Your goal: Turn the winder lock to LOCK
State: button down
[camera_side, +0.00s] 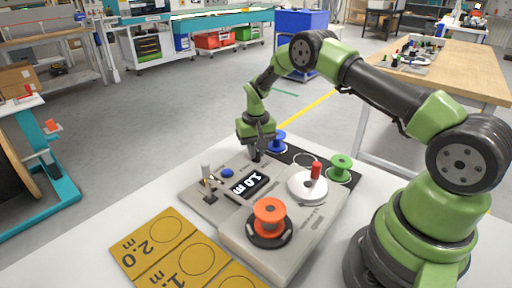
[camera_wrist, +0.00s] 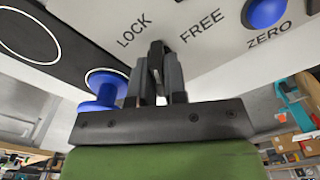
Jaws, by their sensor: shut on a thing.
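The winder (camera_side: 283,225) is a grey unit on the white table, with a display reading 1.0 m. My gripper (camera_side: 256,157) reaches down to its far edge, beyond the display. In the wrist view my gripper (camera_wrist: 160,75) is shut on the small dark winder lock lever (camera_wrist: 155,52). The lever lies between the printed words LOCK (camera_wrist: 135,30) on the left and FREE (camera_wrist: 201,26) on the right. The fingers hide most of the lever, so I cannot tell its exact angle. In the side view the lever is hidden behind my gripper.
A blue button (camera_wrist: 264,12) sits by the word ZERO. A blue spool (camera_side: 277,139) stands close behind my gripper, and a green spool (camera_side: 340,165) farther right. An orange spool (camera_side: 269,217) and a white crank disc (camera_side: 307,187) with a red handle are on the winder. Yellow mats (camera_side: 160,243) lie in front.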

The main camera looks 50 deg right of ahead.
jog(key=shift+n, duration=0.3)
jog(key=n, duration=0.6)
jog(key=c, duration=1.2)
grip_release()
notch_tip(320, 180, up, 7)
